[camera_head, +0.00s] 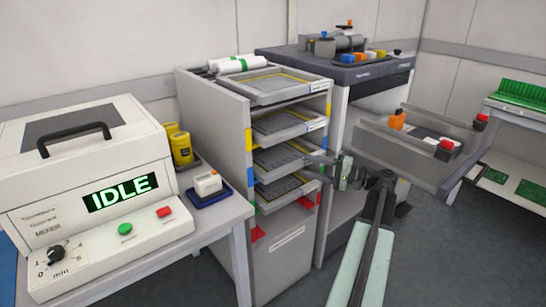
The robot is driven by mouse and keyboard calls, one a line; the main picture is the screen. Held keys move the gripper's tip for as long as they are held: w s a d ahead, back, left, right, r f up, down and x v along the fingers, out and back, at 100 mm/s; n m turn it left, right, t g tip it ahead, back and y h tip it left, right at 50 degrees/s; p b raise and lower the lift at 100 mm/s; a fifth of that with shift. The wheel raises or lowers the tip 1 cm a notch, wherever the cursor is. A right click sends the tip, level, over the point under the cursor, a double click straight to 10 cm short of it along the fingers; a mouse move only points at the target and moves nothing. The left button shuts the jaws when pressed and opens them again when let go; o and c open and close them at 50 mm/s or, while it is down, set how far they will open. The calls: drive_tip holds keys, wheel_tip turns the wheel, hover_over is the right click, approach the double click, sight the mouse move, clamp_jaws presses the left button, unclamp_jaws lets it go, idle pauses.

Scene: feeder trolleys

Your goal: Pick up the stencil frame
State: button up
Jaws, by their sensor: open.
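Several grey rectangular frames with dark or pale centres sit in a stacked rack (224,135) in the middle of the head view. The top frame (268,85) lies on the rack top, with a yellow-edged inner panel. Below it are an upper slot frame (288,127), a middle slot frame (282,160) and a lower slot frame (284,190). I cannot tell which one is the stencil frame. My gripper (318,166) is open at the rack's right front, near the middle and lower frames. Its fingertips are small, and contact cannot be told.
A mixer reading IDLE (122,193) stands on the left table, with yellow jars (180,146) and a blue tray (208,194) between it and the rack. A dark-topped machine (345,66) stands behind. A grey conveyor-like unit (400,158) is close to my arm's right.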

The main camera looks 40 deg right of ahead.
drive_tip(key=x, duration=0.8)
drive_tip(key=shift+s+a, duration=0.15)
drive_tip(key=shift+s, duration=0.1)
clamp_jaws()
idle(1.0)
